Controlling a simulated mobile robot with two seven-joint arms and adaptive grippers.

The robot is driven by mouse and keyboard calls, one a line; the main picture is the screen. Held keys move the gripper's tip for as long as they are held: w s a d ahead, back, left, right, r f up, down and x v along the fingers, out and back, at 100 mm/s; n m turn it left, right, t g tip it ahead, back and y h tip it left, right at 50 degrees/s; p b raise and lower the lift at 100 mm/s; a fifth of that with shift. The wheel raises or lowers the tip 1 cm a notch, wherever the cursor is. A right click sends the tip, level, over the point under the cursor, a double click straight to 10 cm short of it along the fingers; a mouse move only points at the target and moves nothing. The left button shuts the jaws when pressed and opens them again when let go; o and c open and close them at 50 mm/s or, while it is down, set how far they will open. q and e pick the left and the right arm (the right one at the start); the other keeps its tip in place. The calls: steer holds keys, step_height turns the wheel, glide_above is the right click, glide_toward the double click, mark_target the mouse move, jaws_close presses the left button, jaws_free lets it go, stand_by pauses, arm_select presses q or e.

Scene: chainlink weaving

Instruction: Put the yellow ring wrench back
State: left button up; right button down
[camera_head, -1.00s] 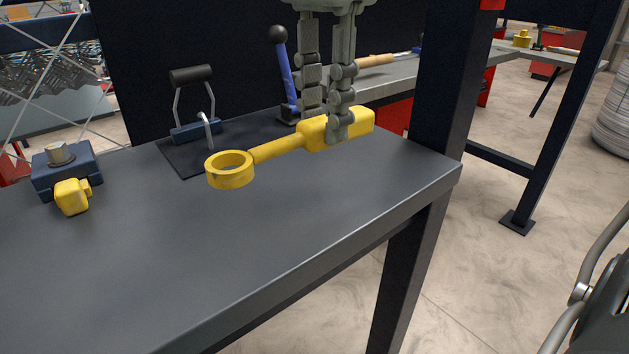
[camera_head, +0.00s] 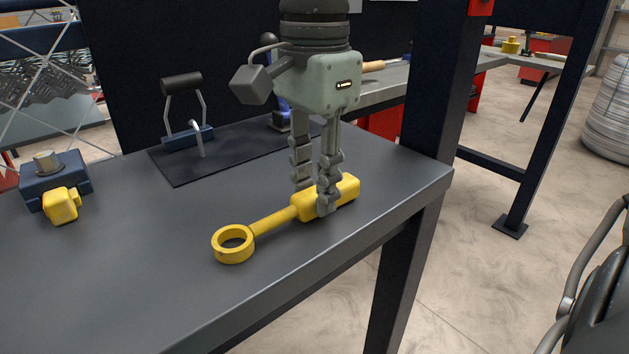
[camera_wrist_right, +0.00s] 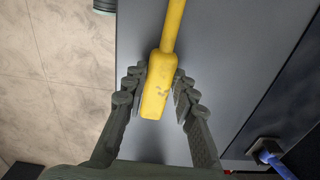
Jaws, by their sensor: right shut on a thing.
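The yellow ring wrench (camera_head: 268,222) is low at the dark grey bench top, its ring end toward the front left and its thick handle toward the back right. It looks to be at or very near the surface. My right gripper (camera_head: 314,200) points down with its fingers on either side of the handle and is shut on it. In the right wrist view, the handle (camera_wrist_right: 157,88) lies between the two fingers, and the shaft runs up out of the picture. The ring is out of that view. My left gripper is not in view.
A blue block with a bolt and a yellow piece (camera_head: 61,205) sits at the left of the bench (camera_head: 150,270). A dark plate (camera_head: 215,165) with a black-handled clamp (camera_head: 183,105) and a blue-handled lever stands behind. The bench front is clear.

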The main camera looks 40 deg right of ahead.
mark_target(313, 192)
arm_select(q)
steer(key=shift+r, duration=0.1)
arm_select(e)
steer(key=shift+f, duration=0.1)
steer(key=c, duration=1.2)
jaws_free()
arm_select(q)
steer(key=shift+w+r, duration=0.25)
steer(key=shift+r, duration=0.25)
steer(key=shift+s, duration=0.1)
arm_select(e)
steer(key=shift+r, duration=0.2)
step_height(313, 192, up, 7)
steer(key=shift+a+f, duration=0.1)
steer(key=shift+f, duration=0.05)
steer(key=shift+r, duration=0.35)
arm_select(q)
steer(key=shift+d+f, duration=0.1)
